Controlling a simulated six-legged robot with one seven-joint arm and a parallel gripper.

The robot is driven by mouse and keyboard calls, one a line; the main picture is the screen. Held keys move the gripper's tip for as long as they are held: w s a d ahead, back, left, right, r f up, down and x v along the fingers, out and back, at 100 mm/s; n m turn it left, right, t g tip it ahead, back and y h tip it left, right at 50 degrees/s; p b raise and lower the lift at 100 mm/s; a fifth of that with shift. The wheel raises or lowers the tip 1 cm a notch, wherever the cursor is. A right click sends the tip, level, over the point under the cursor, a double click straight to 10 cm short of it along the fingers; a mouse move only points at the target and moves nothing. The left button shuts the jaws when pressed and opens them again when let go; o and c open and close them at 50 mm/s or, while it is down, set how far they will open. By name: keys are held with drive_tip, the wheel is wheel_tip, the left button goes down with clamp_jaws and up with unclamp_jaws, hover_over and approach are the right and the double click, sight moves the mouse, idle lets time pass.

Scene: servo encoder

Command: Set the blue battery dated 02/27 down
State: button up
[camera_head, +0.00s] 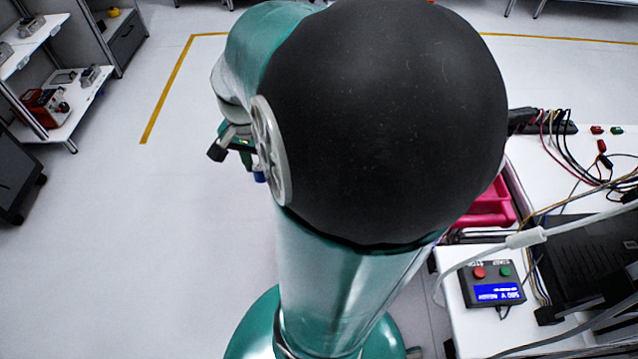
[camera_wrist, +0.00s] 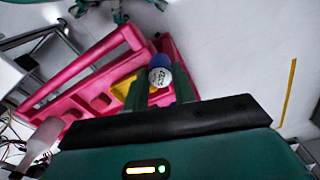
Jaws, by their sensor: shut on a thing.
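My gripper (camera_wrist: 161,88) is shut on a blue battery (camera_wrist: 160,77), seen between its two green fingers in the wrist view. The battery shows a pale round face with dark print, too small to read for certain, and a blue body. In the wrist view it appears in front of the right end of a pink tray (camera_wrist: 132,36); I cannot tell its height above the floor. In the head view my arm hides most of the gripper, and a small blue bit (camera_head: 259,177) shows below it.
The pink tray also shows partly behind my arm in the head view (camera_head: 492,207). It has a yellow part (camera_wrist: 122,88) in the wrist view. A white bench (camera_head: 480,328) with a control box (camera_head: 492,290) and cables stands right. Shelves (camera_head: 75,120) stand left. Pale floor between is clear.

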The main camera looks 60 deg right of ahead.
drive_tip(key=shift+m, duration=0.7)
drive_tip(key=s+d+f, duration=0.2)
drive_tip(key=d, duration=0.2)
drive_tip(key=s+d+f, duration=0.3)
drive_tip(key=d, duration=0.1)
drive_tip(key=s+d+f, duration=0.2)
drive_tip(key=d+f, duration=0.1)
drive_tip(key=d, duration=0.1)
drive_tip(key=shift+s+f, duration=0.2)
drive_tip(key=shift+s, duration=0.2)
drive_tip(key=shift+s+d+f, duration=0.15)
drive_tip(key=shift+d+f, duration=0.15)
drive_tip(key=shift+f, duration=0.05)
drive_tip(key=shift+d+f, duration=0.15)
drive_tip(key=shift+f, duration=1.6)
drive_tip(key=shift+f, duration=0.2)
drive_tip(key=o, duration=0.8)
wheel_tip(320, 180, up, 12)
drive_tip(key=shift+r, duration=0.25)
